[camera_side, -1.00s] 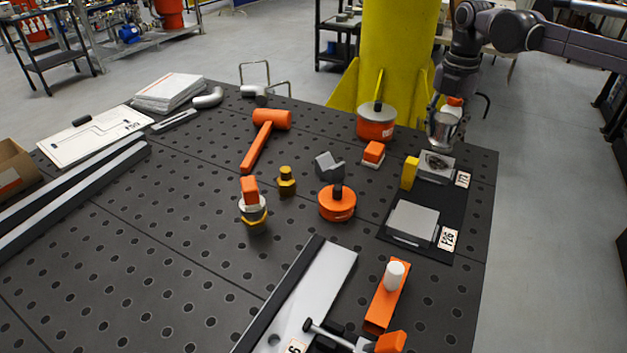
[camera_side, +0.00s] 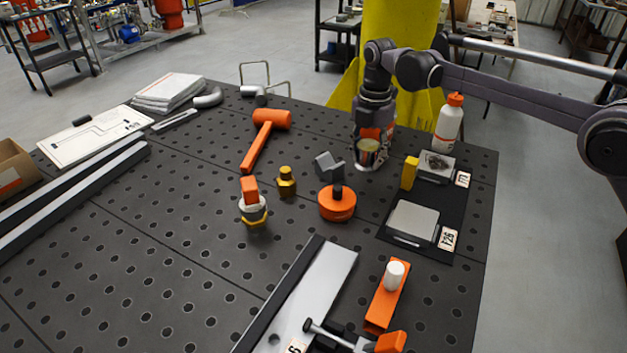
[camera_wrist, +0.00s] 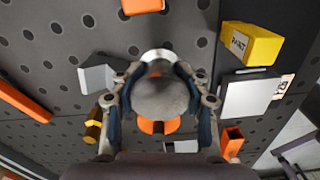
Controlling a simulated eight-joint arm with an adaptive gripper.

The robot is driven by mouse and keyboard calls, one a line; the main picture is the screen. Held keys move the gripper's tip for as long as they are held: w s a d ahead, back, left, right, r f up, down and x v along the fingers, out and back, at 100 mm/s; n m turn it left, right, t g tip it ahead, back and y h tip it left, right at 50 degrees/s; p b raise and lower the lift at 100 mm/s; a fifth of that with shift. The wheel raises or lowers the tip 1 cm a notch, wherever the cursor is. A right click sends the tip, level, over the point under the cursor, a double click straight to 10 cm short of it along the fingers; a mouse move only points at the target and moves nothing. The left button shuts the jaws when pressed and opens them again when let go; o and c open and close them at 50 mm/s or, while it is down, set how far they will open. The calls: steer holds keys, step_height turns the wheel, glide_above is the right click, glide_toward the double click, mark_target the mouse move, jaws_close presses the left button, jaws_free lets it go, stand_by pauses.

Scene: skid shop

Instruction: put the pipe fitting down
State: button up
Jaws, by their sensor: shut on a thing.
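My gripper (camera_side: 371,138) is at the back right part of the dark perforated table, pointing down. It is shut on the pipe fitting (camera_side: 369,157), a metallic round piece at its lower end. In the wrist view the grey rounded fitting (camera_wrist: 160,98) sits between the two fingers (camera_wrist: 158,72), one on each side. It partly covers an orange disc (camera_wrist: 147,126) there. The side view does not clearly show how far the fitting is above the table.
Near the gripper are a grey block (camera_side: 328,164), the orange disc (camera_side: 337,207) and a yellow block (camera_side: 409,173). A black mat (camera_side: 384,232) with two grey plates is at right. A white bottle (camera_side: 447,128) stands behind it.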

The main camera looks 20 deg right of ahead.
mark_target(364, 169)
steer(key=shift+a+f, duration=0.2)
steer(key=shift+f, duration=1.95)
steer(key=shift+f, duration=0.15)
steer(key=o, duration=1.3)
